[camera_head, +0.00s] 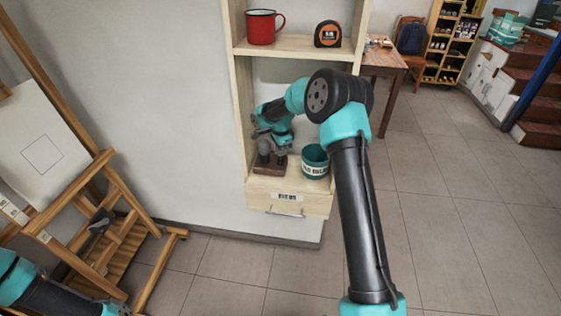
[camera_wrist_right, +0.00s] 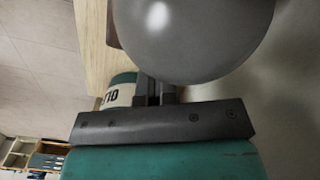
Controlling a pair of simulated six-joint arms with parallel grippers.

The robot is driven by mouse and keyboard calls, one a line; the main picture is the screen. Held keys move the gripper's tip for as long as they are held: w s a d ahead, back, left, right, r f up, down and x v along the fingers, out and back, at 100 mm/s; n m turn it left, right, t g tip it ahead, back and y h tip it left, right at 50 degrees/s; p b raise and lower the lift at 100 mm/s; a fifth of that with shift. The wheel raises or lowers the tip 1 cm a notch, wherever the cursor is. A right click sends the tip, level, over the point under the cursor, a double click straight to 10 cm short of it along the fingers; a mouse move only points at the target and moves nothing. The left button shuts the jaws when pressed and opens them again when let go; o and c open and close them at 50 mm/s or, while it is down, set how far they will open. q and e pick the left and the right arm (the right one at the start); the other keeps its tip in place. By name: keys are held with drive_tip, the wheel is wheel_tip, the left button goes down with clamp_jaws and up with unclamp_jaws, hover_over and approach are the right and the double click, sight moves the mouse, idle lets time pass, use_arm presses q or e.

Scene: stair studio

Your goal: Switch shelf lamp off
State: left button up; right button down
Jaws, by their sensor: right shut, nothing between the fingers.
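The shelf lamp stands in the lower compartment of the pale wooden shelf (camera_head: 243,110). Its brown base (camera_head: 268,168) shows in the head view, with my right gripper (camera_head: 268,143) in front of and above it. A large smooth grey dome, apparently the lamp's shade (camera_wrist_right: 195,35), fills the top of the right wrist view. My right gripper's shut fingers (camera_wrist_right: 155,90) are empty, right at the dome's lower edge; I cannot tell whether they touch it. The lamp's switch is hidden.
A teal pot with a white label (camera_head: 315,162) stands right of the lamp, close to the fingers in the wrist view (camera_wrist_right: 119,92). A red mug (camera_head: 262,27) and tape measure (camera_head: 328,34) sit on the shelf above. A wooden easel (camera_head: 125,190) stands at left.

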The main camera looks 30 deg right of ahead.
sight(281, 159)
drive_tip(key=shift+f, duration=1.3)
idle(0.9)
drive_tip(key=shift+r, duration=3.55)
